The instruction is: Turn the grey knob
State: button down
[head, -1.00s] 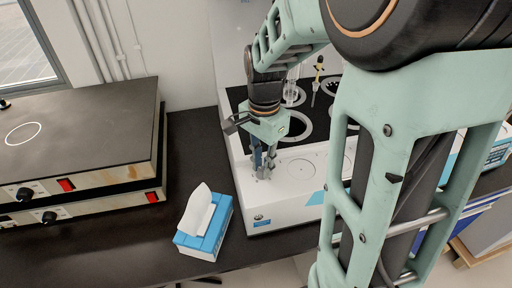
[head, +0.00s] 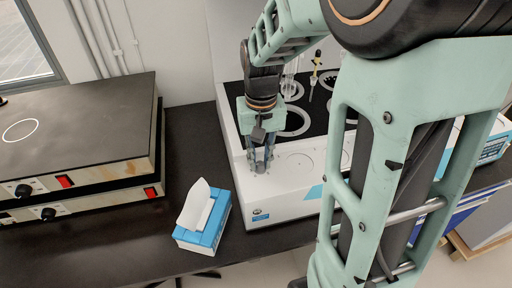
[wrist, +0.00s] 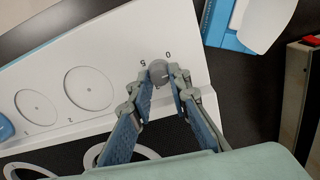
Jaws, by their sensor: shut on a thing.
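The grey knob (wrist: 158,70) is on the white front panel of the distiller (head: 285,203), with markings such as 0 and 5 printed around it in the wrist view. My gripper (wrist: 160,84) is at the knob, its two blue-padded fingers on either side, shut on it. In the head view my gripper (head: 260,168) points down at the left end of the white panel, and the fingers mostly hide the knob there.
A blue and white tissue box (head: 204,224) stands on the dark bench left of the distiller. Two stacked hot plates (head: 85,125) are further left. The distiller's black top (head: 295,120) holds ring openings and glassware behind my gripper.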

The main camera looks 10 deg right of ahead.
aim_at(260, 163)
jog(key=n, duration=0.4)
jog(key=shift+n, duration=0.3)
jog(key=shift+a+n, duration=0.1)
jog(key=shift+n, duration=1.8)
jog(key=c, duration=1.8)
grip_release()
notch_tip(260, 163, up, 12)
jog(key=shift+r, duration=0.1)
